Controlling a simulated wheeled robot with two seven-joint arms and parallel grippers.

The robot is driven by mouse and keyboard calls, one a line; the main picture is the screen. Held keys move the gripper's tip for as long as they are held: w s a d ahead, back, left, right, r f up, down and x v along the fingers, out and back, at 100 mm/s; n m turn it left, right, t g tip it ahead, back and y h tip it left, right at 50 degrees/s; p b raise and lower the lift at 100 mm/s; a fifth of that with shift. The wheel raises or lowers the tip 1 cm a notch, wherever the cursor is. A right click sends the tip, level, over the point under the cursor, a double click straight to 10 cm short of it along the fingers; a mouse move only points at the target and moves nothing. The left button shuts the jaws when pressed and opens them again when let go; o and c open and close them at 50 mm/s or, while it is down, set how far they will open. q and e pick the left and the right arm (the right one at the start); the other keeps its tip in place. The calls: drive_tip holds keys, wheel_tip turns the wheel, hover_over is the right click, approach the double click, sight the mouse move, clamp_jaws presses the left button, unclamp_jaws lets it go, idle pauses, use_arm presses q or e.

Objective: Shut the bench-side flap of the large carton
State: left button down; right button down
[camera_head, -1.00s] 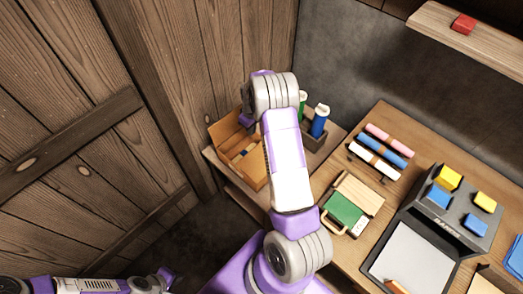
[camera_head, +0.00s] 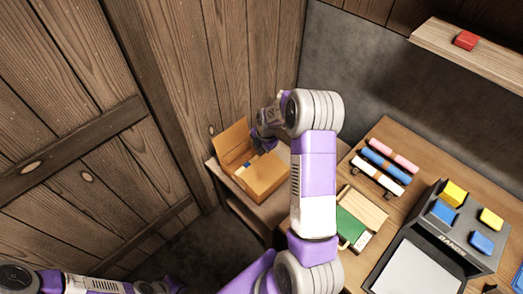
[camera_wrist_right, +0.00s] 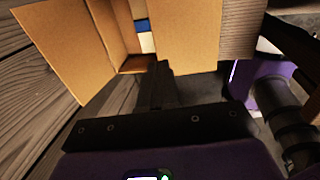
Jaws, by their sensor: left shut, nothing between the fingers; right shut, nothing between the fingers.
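The large carton (camera_head: 262,182) stands on a low wooden stand left of the bench. One flap (camera_head: 233,144) stands up open on its wall side; it also shows in the right wrist view (camera_wrist_right: 62,42). A gap shows blue and white contents inside. A flat cardboard panel (camera_wrist_right: 192,38) lies on the other side of the gap; I cannot tell whether it is the bench-side flap. My right gripper (camera_head: 262,142) is shut and empty at the carton's back edge; its fingers (camera_wrist_right: 158,86) point toward the opening. My left gripper (camera_head: 170,286) is shut, low at the bottom edge.
The bench (camera_head: 388,138) holds coloured rolls (camera_head: 385,160), a green-and-wood box (camera_head: 358,220) and a dark case (camera_head: 455,225) with yellow and blue blocks. A shelf (camera_head: 440,40) with a red block is above. A plank wall (camera_head: 170,90) rises close behind the carton.

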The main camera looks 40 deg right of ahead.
sight(257, 164)
use_arm(q)
drive_tip(key=shift+f+b, duration=0.6)
drive_tip(key=shift+f, duration=0.05)
use_arm(e)
drive_tip(key=f, duration=0.3)
drive_tip(key=w+f, duration=0.1)
drive_tip(key=f, duration=0.3)
drive_tip(key=w+f, duration=0.1)
drive_tip(key=f, duration=0.3)
drive_tip(key=shift+w, duration=0.1)
